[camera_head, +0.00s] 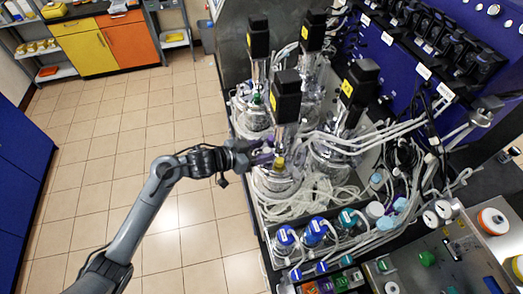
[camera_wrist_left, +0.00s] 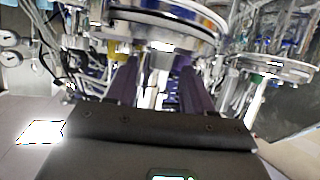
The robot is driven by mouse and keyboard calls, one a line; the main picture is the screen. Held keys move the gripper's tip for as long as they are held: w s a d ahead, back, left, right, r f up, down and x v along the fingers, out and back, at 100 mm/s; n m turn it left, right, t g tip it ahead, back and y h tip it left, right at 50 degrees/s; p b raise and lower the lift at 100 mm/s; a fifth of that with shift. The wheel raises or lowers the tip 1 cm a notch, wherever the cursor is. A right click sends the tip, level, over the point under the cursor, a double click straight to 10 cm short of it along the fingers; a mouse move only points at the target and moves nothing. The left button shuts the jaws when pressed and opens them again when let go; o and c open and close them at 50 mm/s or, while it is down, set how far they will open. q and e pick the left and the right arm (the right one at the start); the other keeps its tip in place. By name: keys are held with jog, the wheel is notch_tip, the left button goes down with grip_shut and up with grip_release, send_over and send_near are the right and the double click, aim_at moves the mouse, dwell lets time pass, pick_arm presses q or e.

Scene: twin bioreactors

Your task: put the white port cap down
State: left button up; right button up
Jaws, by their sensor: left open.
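My left gripper (camera_head: 264,156) reaches in from the left to the front-left bioreactor vessel (camera_head: 275,183), near its top. In the left wrist view its two purple fingers (camera_wrist_left: 158,92) stand apart, below a round metal head plate (camera_wrist_left: 165,18). A pale upright piece (camera_wrist_left: 154,78) shows between the fingers. I cannot tell whether it is the white port cap or a fitting of the vessel, or whether the fingers touch it. I cannot make out the white port cap for sure in the head view. A yellow cap (camera_head: 280,162) sits just right of the fingertips. My right gripper is not in view.
Black motors, one of them above the front-left vessel (camera_head: 287,97), stand over the clustered vessels. Loose clear tubing (camera_head: 300,207) lies around them. Blue-capped bottles (camera_head: 316,232) stand in front. A second metal plate (camera_wrist_left: 275,68) is at right in the wrist view. The tiled floor (camera_head: 120,130) is clear.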

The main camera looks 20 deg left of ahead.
pick_arm(q)
jog(key=v, duration=1.1)
jog(key=s+f+n+g+y, duration=0.2)
jog(key=s+f+g+y, duration=0.1)
jog(key=s+f, duration=0.5)
jog(key=s+d+f+n+g+y, duration=0.1)
jog(key=s+f+n+g+y, duration=0.2)
jog(key=s+f, duration=0.6)
jog(key=s+g+y, duration=0.1)
jog(key=s, duration=0.5)
jog(key=shift+d+y+b, duration=0.25)
jog(key=shift+y+b, duration=0.15)
jog(key=shift+f, duration=0.1)
notch_tip(320, 180, up, 5)
jog(key=p, duration=0.4)
jog(key=shift+p, duration=0.4)
